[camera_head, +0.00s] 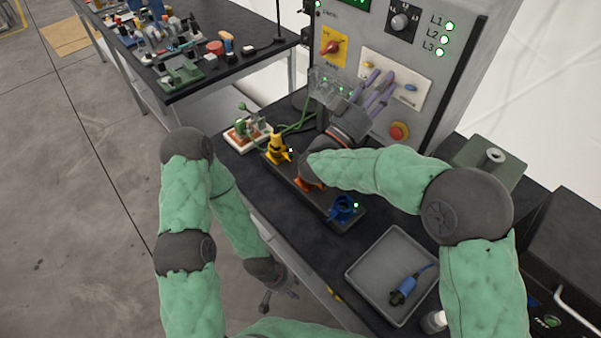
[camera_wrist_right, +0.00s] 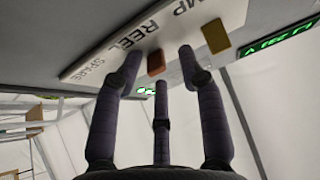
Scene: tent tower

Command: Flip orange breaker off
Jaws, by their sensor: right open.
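The orange breaker (camera_wrist_right: 155,62) is a small toggle on the white labelled plate (camera_wrist_right: 100,52), beside the word REEL, in the right wrist view. In the head view the plate (camera_head: 424,80) is on the grey cabinet and my fingers hide the orange breaker. My right gripper (camera_head: 378,88) is open and empty, its fingers pointing at the plate. In the right wrist view its fingers (camera_wrist_right: 160,75) are spread, with the orange breaker between the outer two. My left gripper (camera_head: 280,288) hangs low by the bench's front edge, fingers apart and empty.
A yellow breaker (camera_wrist_right: 215,36) and a blue breaker (camera_head: 410,87) flank it. A red emergency button (camera_head: 399,131) and red rotary switch (camera_head: 333,46) are nearby. A clear cover (camera_head: 330,84) stands left of the fingers. Coloured connectors and a grey tray (camera_head: 372,262) occupy the bench.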

